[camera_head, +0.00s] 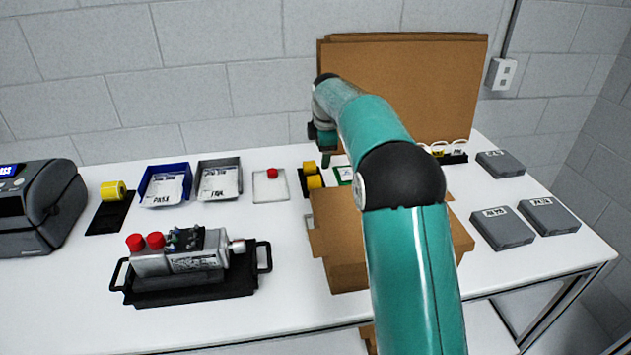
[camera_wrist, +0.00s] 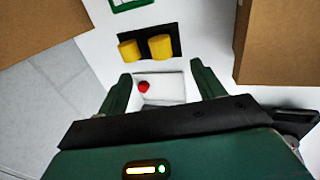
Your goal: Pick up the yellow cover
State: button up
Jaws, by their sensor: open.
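Two yellow covers (camera_head: 314,182) (camera_wrist: 160,47) stand side by side on a small black holder (camera_wrist: 146,36) at the back middle of the table. They look like short cylinders; the other yellow cover (camera_wrist: 130,49) is beside the first in the wrist view. My gripper (camera_wrist: 161,77) is open and empty, its two green fingers apart. In the head view it hangs above the table at the back, close to the covers and partly hidden by my arm. In the wrist view the covers lie beyond the fingertips, and a pale plate with a red button (camera_wrist: 144,86) shows between the fingers.
An open cardboard box (camera_head: 340,240) stands in front of the holder, and cardboard sheets (camera_head: 430,85) lean on the wall. A blue tray (camera_head: 148,200), a grey tray (camera_head: 203,192) and a black-handled fixture (camera_head: 190,290) are left. Grey flat cases (camera_head: 500,230) lie right. Bare table lies front left.

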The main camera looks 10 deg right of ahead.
send_near(318, 178)
jog(key=x, duration=1)
jog(key=shift+w+f, duration=0.1)
jog(key=c, duration=1.1)
